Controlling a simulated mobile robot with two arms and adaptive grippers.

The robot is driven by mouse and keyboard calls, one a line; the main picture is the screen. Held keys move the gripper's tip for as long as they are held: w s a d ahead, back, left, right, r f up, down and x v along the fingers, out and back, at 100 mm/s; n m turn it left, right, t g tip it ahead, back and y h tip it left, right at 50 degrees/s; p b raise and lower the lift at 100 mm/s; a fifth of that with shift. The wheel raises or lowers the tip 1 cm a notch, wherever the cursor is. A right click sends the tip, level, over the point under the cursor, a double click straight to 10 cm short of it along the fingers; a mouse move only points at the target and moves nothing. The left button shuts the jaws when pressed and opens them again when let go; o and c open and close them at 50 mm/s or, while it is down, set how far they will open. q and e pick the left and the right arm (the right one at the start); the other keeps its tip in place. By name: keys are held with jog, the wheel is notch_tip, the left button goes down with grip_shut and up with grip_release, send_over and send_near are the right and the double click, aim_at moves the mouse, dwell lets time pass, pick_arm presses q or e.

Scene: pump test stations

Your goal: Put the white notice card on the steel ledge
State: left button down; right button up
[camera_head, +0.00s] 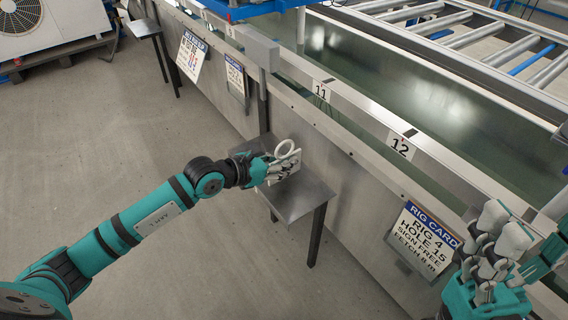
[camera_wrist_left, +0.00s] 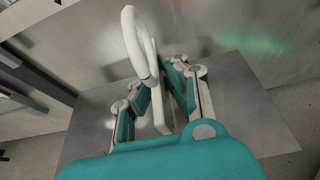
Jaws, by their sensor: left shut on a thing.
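My left gripper (camera_head: 278,168) is shut on a white piece with a ring-shaped handle (camera_head: 287,149), which I take to be the white notice card. In the left wrist view the white ring (camera_wrist_left: 138,42) rises from a thin white part (camera_wrist_left: 159,108) between the fingers (camera_wrist_left: 162,95). The card's face is mostly hidden. The steel ledge (camera_head: 298,200) is a small grey table against the tank side, below the left gripper. I cannot tell whether the card touches it. My right gripper (camera_head: 505,225) is at the lower right, fingers apart and apparently empty.
A long steel tank (camera_head: 350,150) runs along the ledge's back, with number plates 11 (camera_head: 321,91) and 12 (camera_head: 401,147). A rig card (camera_head: 427,240) hangs on its side, and other cards (camera_head: 191,56) farther off. Another small ledge (camera_head: 145,28) stands far left. The floor in front is clear.

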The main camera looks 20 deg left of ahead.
pick_arm(q)
jog(key=c, duration=1.9)
grip_release()
jog(key=shift+f, duration=0.15)
jog(key=o, duration=0.5)
jog(key=shift+c, duration=0.2)
